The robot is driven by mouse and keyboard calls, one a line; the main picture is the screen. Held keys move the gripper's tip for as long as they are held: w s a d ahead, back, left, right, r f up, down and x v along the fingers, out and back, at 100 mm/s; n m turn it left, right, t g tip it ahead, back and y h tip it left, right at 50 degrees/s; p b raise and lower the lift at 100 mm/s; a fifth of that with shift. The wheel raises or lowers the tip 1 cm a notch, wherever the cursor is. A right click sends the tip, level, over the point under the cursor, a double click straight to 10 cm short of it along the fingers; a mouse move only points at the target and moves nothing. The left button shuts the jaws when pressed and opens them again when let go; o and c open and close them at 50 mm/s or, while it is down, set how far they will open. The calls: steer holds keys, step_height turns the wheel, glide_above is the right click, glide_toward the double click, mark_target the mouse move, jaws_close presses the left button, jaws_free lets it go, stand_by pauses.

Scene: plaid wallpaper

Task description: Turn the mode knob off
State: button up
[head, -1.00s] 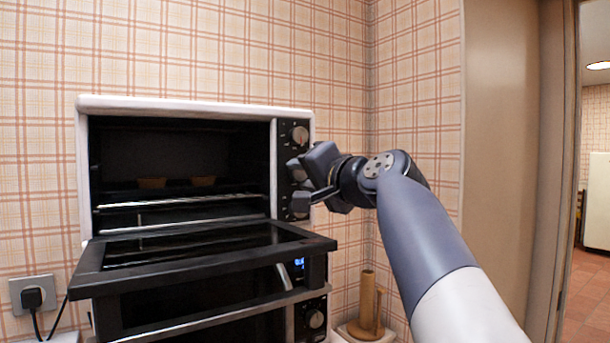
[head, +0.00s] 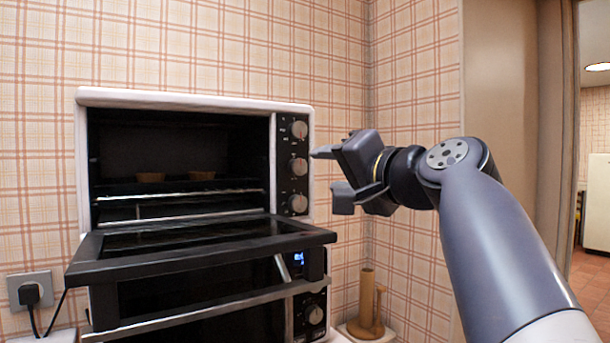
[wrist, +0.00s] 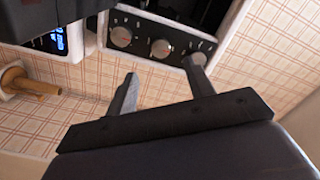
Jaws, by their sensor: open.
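A white toaster oven (head: 200,97) has a black panel with three grey knobs on its right side: top (head: 299,130), middle (head: 299,167) and bottom (head: 298,204). I cannot read which one is the mode knob. My gripper (head: 328,178) is open and empty, just right of the panel and level with the middle knob, apart from it. In the wrist view, the fingers (wrist: 160,70) lie to either side of the middle knob (wrist: 160,48); one finger partly covers the top knob. The bottom knob (wrist: 121,37) is clear.
A lower appliance with a blue display (head: 298,258) is beneath. A wooden holder (head: 367,300) stands at lower right.

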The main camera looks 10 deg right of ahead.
mark_target(300, 168)
steer(key=shift+v, duration=1.05)
steer(key=shift+w+a, duration=0.1)
steer(key=p+x, duration=0.1)
steer(key=x, duration=0.9)
steer(key=shift+w+a+p, duration=0.1)
steer(key=shift+w+p, duration=0.3)
steer(key=shift+s, duration=0.1)
